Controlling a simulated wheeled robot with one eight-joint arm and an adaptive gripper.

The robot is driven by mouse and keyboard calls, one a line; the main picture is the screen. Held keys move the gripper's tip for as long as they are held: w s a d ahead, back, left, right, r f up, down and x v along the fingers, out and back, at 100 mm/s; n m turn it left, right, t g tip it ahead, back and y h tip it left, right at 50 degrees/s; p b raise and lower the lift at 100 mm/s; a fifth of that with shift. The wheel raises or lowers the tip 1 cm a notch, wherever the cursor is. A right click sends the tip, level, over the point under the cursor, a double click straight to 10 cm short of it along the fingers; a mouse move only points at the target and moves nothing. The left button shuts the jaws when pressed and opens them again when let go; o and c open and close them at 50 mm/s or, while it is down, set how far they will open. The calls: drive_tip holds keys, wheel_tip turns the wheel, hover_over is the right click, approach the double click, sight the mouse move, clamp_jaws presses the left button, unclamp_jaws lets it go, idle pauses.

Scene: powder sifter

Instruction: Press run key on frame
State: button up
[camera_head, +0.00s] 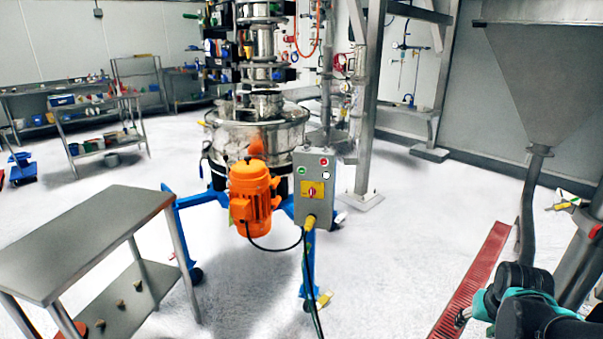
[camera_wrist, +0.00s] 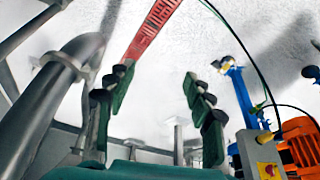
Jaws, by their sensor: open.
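The frame is a blue wheeled stand (camera_head: 310,262) under a steel sifter. A grey control box (camera_head: 315,215) stands upright on it, with a green button (camera_head: 302,170), a red button (camera_head: 324,162), a white button (camera_head: 326,175) and a yellow plate with a red knob (camera_head: 312,191). Key labels are too small to read. My gripper (camera_wrist: 157,74) is open and empty, well apart from the box. In the head view it is at the lower right (camera_head: 465,315).
An orange motor (camera_head: 253,195) sits left of the box. A cable (camera_head: 311,285) hangs below it. A steel table (camera_head: 85,240) stands at left. A red grating (camera_head: 474,280) lies near my gripper, beside a hopper (camera_head: 545,80). Open floor lies between box and grating.

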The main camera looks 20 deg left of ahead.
clamp_jaws()
idle(1.4)
